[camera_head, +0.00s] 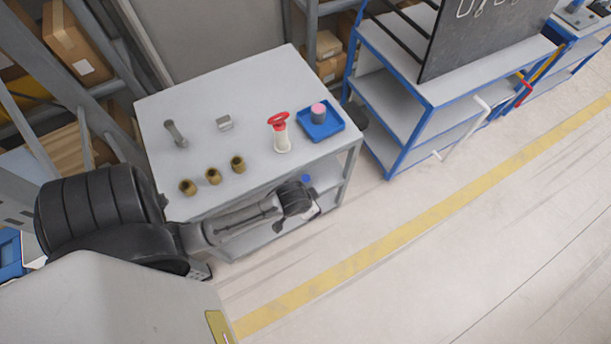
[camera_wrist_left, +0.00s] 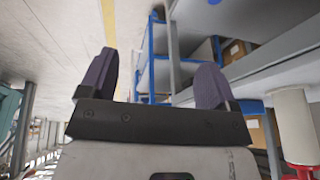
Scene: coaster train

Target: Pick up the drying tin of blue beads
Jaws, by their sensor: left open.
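A small blue round thing (camera_head: 306,178) shows at the right front of the table, just beyond my left gripper. It seems to be on the shelf below the top and is partly hidden; I cannot tell for sure that it is the tin of blue beads. My left gripper (camera_head: 314,211) is by the table's front edge, apart from the things on top. In the left wrist view its two dark fingers (camera_wrist_left: 158,82) are spread with nothing between them. A grey tin with a pink top (camera_head: 319,112) stands in a blue tray (camera_head: 334,127). My right gripper is not in view.
On the grey table top (camera_head: 240,95) stand a white bottle with a red handle (camera_head: 281,138), several brass-coloured cups (camera_head: 213,176), a grey spindle-shaped piece (camera_head: 176,134) and a small metal block (camera_head: 224,123). A blue-framed shelf unit (camera_head: 405,105) is to the right. The floor in front is clear.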

